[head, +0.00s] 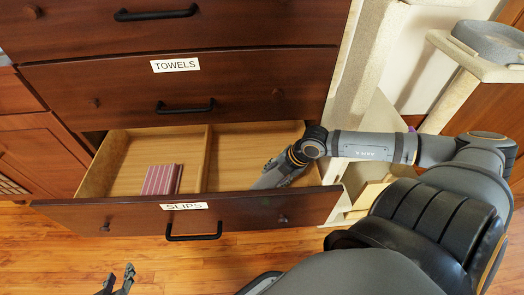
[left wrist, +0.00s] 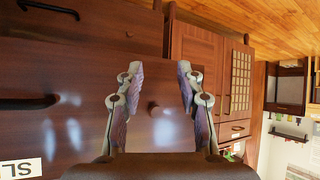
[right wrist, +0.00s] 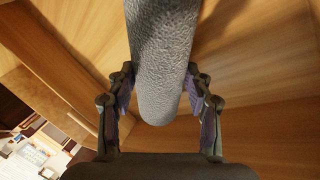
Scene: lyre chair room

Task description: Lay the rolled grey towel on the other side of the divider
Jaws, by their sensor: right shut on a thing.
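The rolled grey towel (right wrist: 163,60) stands out between the fingers of my right gripper (right wrist: 160,105) in the right wrist view, with pale wood around it. In the head view my right gripper (head: 270,178) reaches down into the right compartment of the open SLIPS drawer (head: 125,214); the towel is hard to tell from the gripper there. I cannot tell whether the towel touches the drawer floor. The wooden divider (head: 206,160) runs front to back, left of this gripper. My left gripper (head: 118,280) is open and empty in front of the drawer; its fingers are spread in the left wrist view (left wrist: 153,90).
A pink striped folded item (head: 162,180) lies in the left compartment near the divider, with bare floor left of and behind it. The shut TOWELS drawer (head: 200,85) is above. A beige cat tree (head: 365,75) stands at the right.

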